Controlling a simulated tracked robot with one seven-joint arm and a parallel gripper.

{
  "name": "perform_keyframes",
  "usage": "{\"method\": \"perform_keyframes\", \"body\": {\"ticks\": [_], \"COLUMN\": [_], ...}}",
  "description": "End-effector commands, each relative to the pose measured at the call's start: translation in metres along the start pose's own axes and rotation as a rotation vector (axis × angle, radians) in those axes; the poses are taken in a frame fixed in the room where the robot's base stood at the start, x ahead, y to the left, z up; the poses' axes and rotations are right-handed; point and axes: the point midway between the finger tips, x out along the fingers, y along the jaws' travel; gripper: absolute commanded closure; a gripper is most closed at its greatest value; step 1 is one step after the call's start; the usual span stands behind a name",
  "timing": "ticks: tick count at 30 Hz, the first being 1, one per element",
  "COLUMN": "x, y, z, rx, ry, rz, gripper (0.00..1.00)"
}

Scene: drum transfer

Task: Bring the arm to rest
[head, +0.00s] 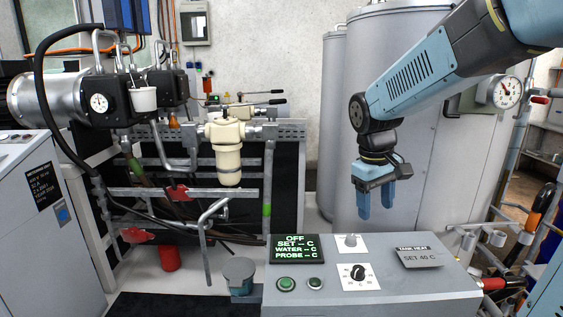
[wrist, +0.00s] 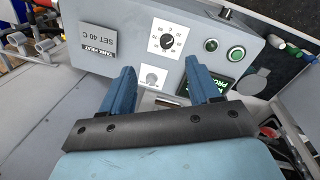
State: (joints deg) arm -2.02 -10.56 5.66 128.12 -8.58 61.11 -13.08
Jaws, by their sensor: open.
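My gripper (head: 376,203) has blue fingers pointing down. It hangs in the air behind and above the grey control box in the head view. In the wrist view my gripper (wrist: 163,84) shows its two fingers spread apart with nothing between them. The control box (head: 420,292) carries a lit display (head: 297,248) reading OFF, SET, WATER and PROBE. It also has a black dial (head: 358,273), a grey knob (head: 350,240), two green buttons and a TANK HEAT plate (head: 419,257) reading SET 40 C.
Tall grey tanks (head: 440,190) stand close behind my arm, with a gauge (head: 507,92) at right. Pipes, a cream filter housing (head: 227,150) and a steel cylinder (head: 45,98) fill the left. A grey cabinet (head: 40,255) stands at far left.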

Motion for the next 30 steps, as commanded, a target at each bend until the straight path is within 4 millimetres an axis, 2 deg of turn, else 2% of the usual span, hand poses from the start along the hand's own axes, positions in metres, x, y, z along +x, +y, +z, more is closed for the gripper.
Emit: {"method": "perform_keyframes", "body": {"ticks": [3, 9, 18, 24, 30], "x": [-0.015, -0.033, -0.048, -0.051, -0.051], "y": [-0.002, -0.008, -0.02, -0.026, -0.028], "z": [0.023, 0.059, 0.11, 0.13, 0.136], "rx": [0.073, 0.194, 0.365, 0.439, 0.461], "ry": [0.072, 0.191, 0.369, 0.447, 0.469], "rz": [0.005, 0.003, -0.019, -0.037, -0.043], "gripper": [0.38, 0.38, 0.38, 0.38, 0.38]}}
